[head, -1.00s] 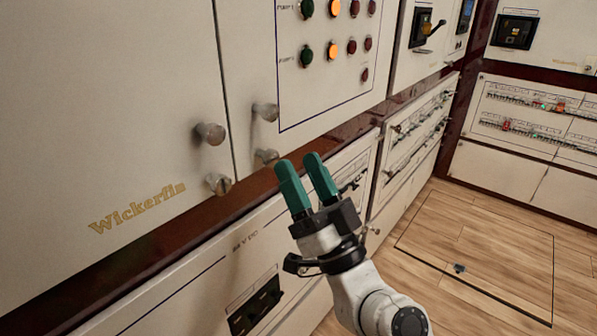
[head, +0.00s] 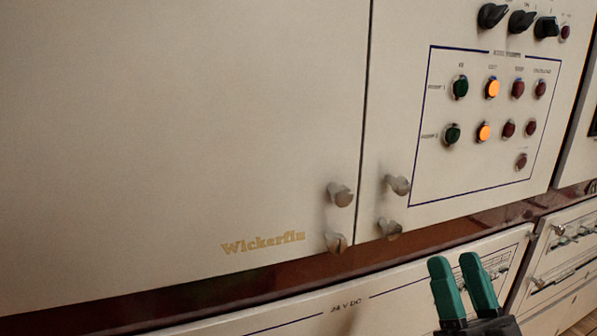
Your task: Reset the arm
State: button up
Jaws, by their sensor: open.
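My gripper (head: 457,268) has two green fingers and shows at the bottom right of the head view. Its fingers point up and stand apart with nothing between them. It is in front of the lower cabinet panel marked 24 V DC (head: 345,308), below the button panel. The rest of my arm is mostly cut off by the bottom edge of the picture.
A large cream cabinet door (head: 180,120) marked Wickerfin fills the left. Round metal knobs (head: 340,195) stick out by the door seam. A panel with green, lit orange and dark red buttons (head: 490,130) is at the upper right, with black rotary switches (head: 521,21) above it.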

jog(key=s+a+f+n+g+y, duration=0.25)
jog(key=f+g, duration=0.35)
jog(key=f, duration=0.4)
jog(key=s+a+f+n+g+y, duration=0.15)
jog(key=a+f+n+g, duration=0.35)
jog(key=f, duration=0.6)
jog(key=s+d+f+m+g+h, duration=0.2)
jog(key=s+d+f+g, duration=0.25)
jog(key=f, duration=0.25)
jog(key=s+d+f+m+g+h, duration=0.2)
jog(key=s+d+f+g+h, duration=0.15)
jog(key=s+f, duration=0.35)
jog(key=s+d+f+m+g+h+p, duration=0.3)
jog(key=s+d+g, duration=0.35)
jog(key=s, duration=0.55)
notch_tip(320, 180, up, 18)
jog(key=p, duration=1.7)
jog(key=shift+w+t, duration=0.2)
jog(key=shift+t, duration=0.15)
jog(key=shift+o, duration=0.2)
jog(key=shift+f, duration=0.15)
